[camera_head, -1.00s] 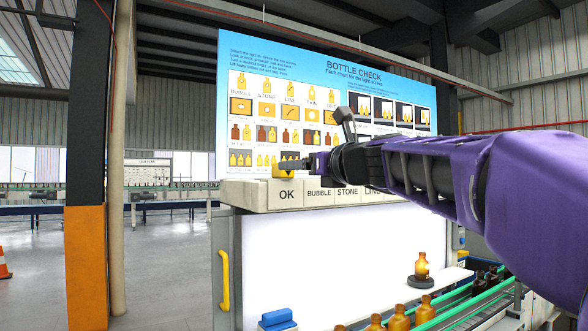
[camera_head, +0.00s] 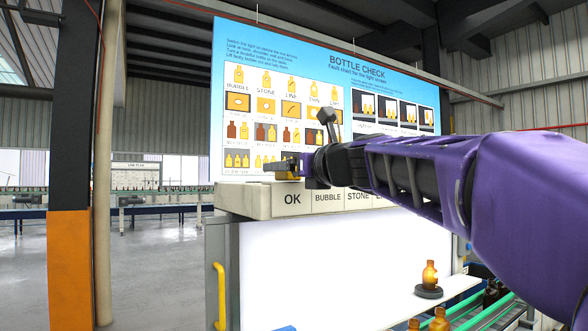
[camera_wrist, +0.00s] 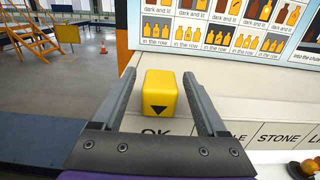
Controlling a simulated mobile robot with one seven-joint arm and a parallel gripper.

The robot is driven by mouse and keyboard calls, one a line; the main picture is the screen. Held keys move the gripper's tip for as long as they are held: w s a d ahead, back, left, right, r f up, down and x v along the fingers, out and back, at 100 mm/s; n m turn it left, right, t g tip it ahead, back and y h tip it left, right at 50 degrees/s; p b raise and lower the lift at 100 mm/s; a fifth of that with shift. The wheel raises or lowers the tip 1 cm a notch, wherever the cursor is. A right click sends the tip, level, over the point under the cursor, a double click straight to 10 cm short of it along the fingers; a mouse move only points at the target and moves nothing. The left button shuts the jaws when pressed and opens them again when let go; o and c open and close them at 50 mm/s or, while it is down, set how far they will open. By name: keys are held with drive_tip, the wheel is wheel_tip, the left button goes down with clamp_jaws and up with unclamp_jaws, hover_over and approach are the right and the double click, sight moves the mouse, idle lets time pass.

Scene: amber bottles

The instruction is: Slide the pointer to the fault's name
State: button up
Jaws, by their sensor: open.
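The pointer is a yellow block with a black downward triangle (camera_wrist: 159,93), on the ledge above the word OK in the wrist view. In the head view the pointer (camera_head: 285,172) is partly covered by my gripper (camera_head: 295,165). In the wrist view my gripper (camera_wrist: 155,88) is open, one finger on each side of the pointer, with gaps visible between. The label strip (camera_head: 292,199) reads OK, BUBBLE, STONE, then a word partly hidden by my arm. An amber bottle (camera_head: 430,272) stands on a dark round stand (camera_head: 428,291) before the lit white screen (camera_head: 320,270).
The Bottle Check chart (camera_head: 345,66) rises behind the ledge. A yellow handle (camera_head: 219,295) is on the cabinet's left. Several amber bottles (camera_head: 440,319) stand at the lower right by the green-railed conveyor (camera_head: 485,311). Open floor lies left of the cabinet.

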drive_tip(key=shift+c, duration=0.3)
clamp_jaws()
idle(1.1)
